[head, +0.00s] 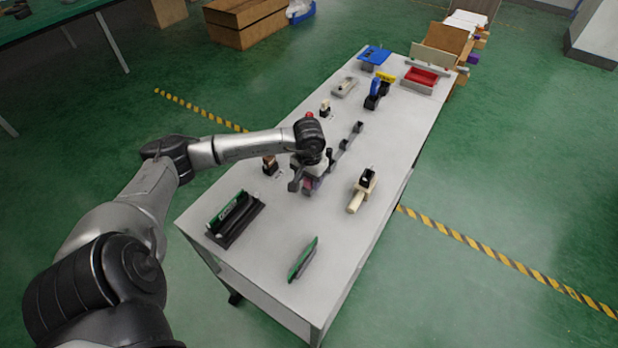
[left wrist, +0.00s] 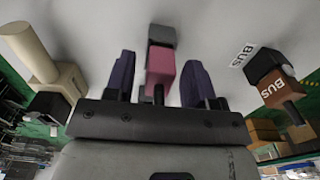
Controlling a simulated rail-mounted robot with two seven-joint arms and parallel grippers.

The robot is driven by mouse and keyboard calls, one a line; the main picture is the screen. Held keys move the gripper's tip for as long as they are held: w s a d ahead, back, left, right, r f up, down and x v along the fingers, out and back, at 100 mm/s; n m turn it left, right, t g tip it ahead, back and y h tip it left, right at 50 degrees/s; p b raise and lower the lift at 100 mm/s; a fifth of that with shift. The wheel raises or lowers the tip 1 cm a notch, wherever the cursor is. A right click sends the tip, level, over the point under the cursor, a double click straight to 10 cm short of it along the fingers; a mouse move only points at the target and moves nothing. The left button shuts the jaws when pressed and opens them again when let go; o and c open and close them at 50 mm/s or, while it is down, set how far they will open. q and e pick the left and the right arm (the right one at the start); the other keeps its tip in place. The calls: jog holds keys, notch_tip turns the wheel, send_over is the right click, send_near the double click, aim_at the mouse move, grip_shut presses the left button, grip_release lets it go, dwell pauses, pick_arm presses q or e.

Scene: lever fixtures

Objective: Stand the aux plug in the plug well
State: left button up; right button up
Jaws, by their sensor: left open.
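My left gripper (head: 306,181) is low over the middle of the table in the head view. In the left wrist view its two dark purple fingers (left wrist: 159,80) are apart, one on each side of a pink block (left wrist: 160,72) with a thin dark stem. A dark grey block (left wrist: 162,36) adjoins the pink one. No label shows on the pink block, so I cannot confirm it as the aux plug. A brown block marked BUS (left wrist: 278,92) with a black part is to the right, beside a white BUS label (left wrist: 243,55). I cannot clearly identify the plug well.
On the table (head: 345,240), a cream fixture with a cylinder (head: 362,190) stands right of the gripper. A black-and-green holder (head: 235,217) and a green panel (head: 303,259) are at the near end. Small dark blocks (head: 351,133) stand behind, and a red tray (head: 421,77) is farther back.

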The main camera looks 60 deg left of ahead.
pick_arm(q)
jog(key=shift+r, duration=0.2)
notch_tip(320, 180, up, 12)
jog(key=shift+f+p, duration=0.1)
jog(key=shift+p, duration=0.75)
